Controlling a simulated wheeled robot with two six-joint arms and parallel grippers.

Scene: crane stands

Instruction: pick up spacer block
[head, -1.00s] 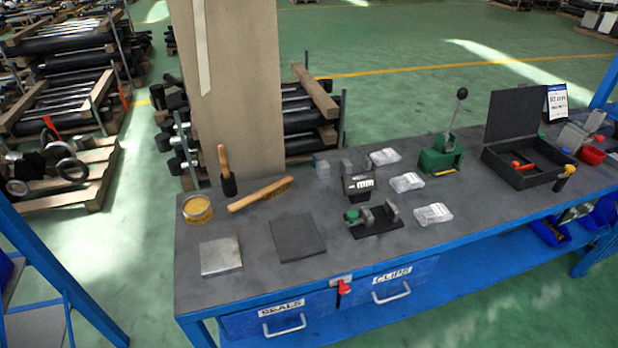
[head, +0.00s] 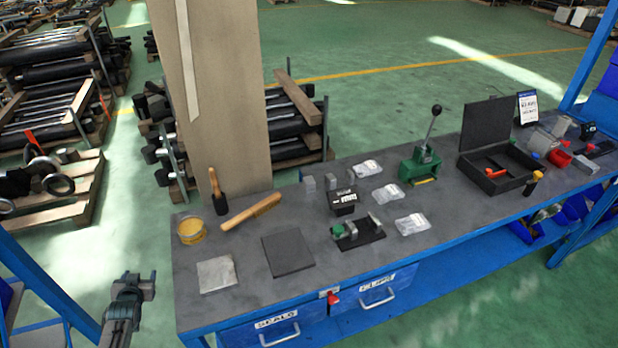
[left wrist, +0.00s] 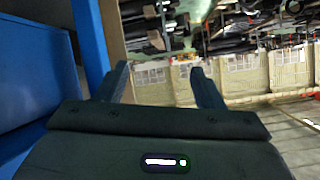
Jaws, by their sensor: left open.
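Small grey metal blocks stand near the back edge of the bench: one (head: 310,184) at the left and another (head: 330,181) beside it, near a black box with a white label (head: 342,201). I cannot tell for sure which one is the spacer block. A flat light-grey metal plate (head: 216,273) lies at the front left. My left gripper (head: 143,284) is left of the bench, apart from everything on it. In the left wrist view its two fingers (left wrist: 163,82) are spread, with nothing between them. My right gripper is out of view.
A blue post (head: 45,285) stands left of my gripper.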

